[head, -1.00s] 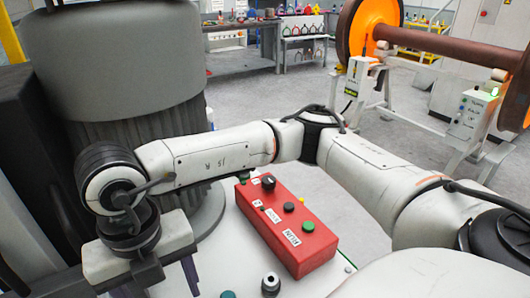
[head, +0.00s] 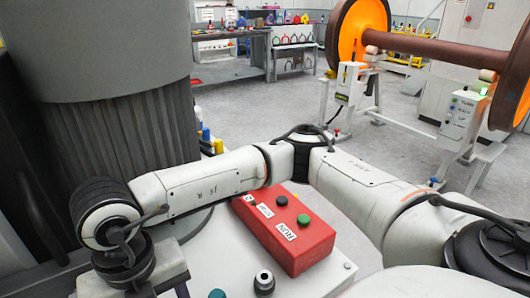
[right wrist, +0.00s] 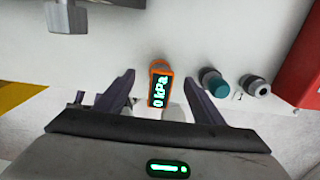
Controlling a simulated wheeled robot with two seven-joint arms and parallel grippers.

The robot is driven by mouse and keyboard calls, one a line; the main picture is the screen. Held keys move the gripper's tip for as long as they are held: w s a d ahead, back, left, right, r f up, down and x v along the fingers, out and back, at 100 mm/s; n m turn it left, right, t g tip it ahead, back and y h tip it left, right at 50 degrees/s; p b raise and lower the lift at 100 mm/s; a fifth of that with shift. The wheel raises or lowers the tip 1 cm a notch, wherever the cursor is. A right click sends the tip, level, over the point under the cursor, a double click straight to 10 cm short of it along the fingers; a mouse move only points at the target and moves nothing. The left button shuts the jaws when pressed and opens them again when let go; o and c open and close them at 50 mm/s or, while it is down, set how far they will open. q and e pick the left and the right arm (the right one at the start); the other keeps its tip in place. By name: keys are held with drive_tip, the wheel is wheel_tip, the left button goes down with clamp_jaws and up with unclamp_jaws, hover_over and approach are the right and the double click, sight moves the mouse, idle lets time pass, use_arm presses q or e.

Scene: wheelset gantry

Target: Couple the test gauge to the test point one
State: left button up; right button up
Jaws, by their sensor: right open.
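The test gauge (right wrist: 160,84), orange with a lit "0 kPa" display, stands between the two purple fingers of my right gripper (right wrist: 158,77) in the right wrist view. The fingers are apart, with gaps on both sides of the gauge. Two fittings are to its right: one with a teal collar (right wrist: 214,82) and a grey one (right wrist: 256,86). They also show in the head view as a teal fitting (head: 217,293) and a grey one (head: 264,282). Which is test point one cannot be told. My left gripper is not visible.
A red control box (head: 285,228) with buttons and a RUN label stands on the white surface close to the fittings. A large grey column (head: 105,110) is at left. A wheelset (head: 430,50) with orange wheels stands behind on a gantry.

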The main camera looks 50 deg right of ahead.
drive_tip(key=shift+f, duration=0.1)
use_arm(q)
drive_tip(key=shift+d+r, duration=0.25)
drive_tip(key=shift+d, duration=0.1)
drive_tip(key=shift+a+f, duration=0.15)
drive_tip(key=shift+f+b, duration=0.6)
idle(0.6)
use_arm(e)
drive_tip(key=shift+c, duration=0.3)
clamp_jaws()
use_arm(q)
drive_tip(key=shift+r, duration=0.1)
use_arm(e)
drive_tip(key=shift+r, duration=0.2)
use_arm(q)
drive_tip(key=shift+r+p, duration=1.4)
drive_tip(key=shift+p, duration=0.1)
use_arm(e)
drive_tip(key=shift+r, duration=2.85)
